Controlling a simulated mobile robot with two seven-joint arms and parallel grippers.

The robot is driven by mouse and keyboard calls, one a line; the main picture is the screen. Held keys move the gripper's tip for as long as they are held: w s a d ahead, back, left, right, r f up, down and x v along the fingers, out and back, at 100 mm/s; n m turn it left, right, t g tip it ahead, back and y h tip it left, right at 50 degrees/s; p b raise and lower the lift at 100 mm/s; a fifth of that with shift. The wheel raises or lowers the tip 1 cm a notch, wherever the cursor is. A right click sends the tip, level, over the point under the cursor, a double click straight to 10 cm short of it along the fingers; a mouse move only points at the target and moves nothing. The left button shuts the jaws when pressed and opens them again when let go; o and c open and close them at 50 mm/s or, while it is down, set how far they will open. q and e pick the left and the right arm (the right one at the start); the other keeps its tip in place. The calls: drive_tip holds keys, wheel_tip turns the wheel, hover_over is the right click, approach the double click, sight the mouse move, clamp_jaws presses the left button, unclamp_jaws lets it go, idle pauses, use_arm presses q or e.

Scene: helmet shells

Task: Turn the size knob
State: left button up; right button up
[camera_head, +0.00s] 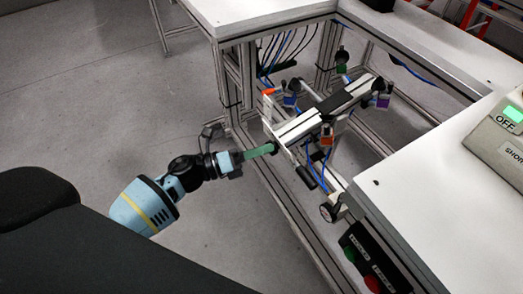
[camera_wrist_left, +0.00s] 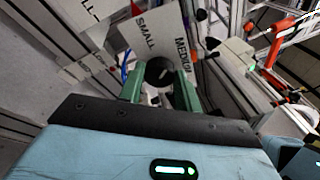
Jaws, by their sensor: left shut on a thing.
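The size knob (camera_wrist_left: 160,71) is a round black knob with a pale pointer mark, in front of a grey plate (camera_wrist_left: 146,38) lettered SMALL and MEDIUM. A third label on the left of the wrist view is cut off. My left gripper (camera_head: 264,150) has green fingers, which sit on either side of the knob in the left wrist view and are shut on it. In the head view the fingers reach the left end of the metal fixture (camera_head: 313,121), and the knob is mostly hidden there. My right gripper is out of view.
White tabletops (camera_head: 440,165) and aluminium frame posts surround the fixture. Blue hoses hang around it. A control box (camera_head: 503,138) with a green OFF display is at the right. A panel with red and green buttons (camera_head: 371,262) is low down. Open floor lies to the left.

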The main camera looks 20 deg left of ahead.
use_arm(q)
drive_tip(key=shift+w+f+n+h+b, duration=0.1)
drive_tip(key=shift+n+h+b, duration=0.3)
drive_tip(key=shift+n, duration=0.85)
drive_tip(key=shift+s+f+n+h+b, duration=0.15)
drive_tip(key=shift+n+h+b, duration=0.25)
drive_tip(key=shift+n, duration=0.9)
drive_tip(key=shift+w+f+n+h+b, duration=0.15)
drive_tip(key=shift+n+h+b, duration=0.2)
drive_tip(key=shift+n, duration=0.9)
drive_tip(key=shift+t, duration=0.4)
drive_tip(key=o, duration=1)
drive_tip(key=shift+r, duration=0.1)
drive_tip(key=shift+c, duration=0.2)
drive_tip(key=v, duration=0.8)
drive_tip(key=shift+b, duration=0.45)
